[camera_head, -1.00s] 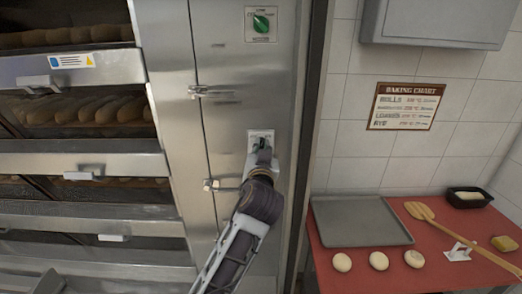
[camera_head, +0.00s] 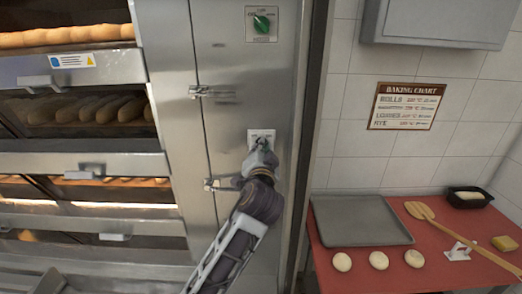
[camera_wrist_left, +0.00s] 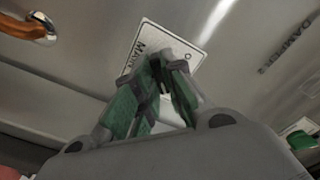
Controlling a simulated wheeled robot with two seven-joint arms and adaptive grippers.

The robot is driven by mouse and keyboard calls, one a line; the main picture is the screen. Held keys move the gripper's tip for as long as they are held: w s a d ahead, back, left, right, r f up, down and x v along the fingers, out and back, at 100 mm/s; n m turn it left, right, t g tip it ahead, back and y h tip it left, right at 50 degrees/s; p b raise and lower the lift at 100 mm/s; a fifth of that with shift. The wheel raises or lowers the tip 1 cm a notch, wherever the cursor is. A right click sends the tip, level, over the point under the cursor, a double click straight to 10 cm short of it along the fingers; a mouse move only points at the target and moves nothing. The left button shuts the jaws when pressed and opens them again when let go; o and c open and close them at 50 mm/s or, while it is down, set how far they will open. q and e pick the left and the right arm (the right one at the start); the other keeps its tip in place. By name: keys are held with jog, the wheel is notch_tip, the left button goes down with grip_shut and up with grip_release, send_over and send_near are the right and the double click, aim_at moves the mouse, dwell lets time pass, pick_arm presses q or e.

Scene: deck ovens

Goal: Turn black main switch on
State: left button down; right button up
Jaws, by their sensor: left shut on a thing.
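The oven's control column carries a white plate (camera_wrist_left: 192,50) lettered "MAIN", with the black main switch (camera_wrist_left: 165,86) on it, mostly hidden by my fingers. In the head view the same plate (camera_head: 254,134) shows just above my left gripper (camera_head: 261,150). My left gripper is shut on the switch; its green-sided fingers (camera_wrist_left: 158,85) close around it in the left wrist view. The exact angle of the switch is hard to read. My right gripper is not in view.
A green knob (camera_head: 261,22) on its own plate sits higher on the column. Door latches (camera_head: 213,92) stick out left of the switch. Oven decks with bread fill the left. A red table (camera_head: 330,262) with a grey tray (camera_head: 362,222) stands right.

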pick_arm(q)
jog(key=shift+f, duration=0.15)
jog(key=c, duration=1.5)
grip_release()
jog(key=s, duration=1.2)
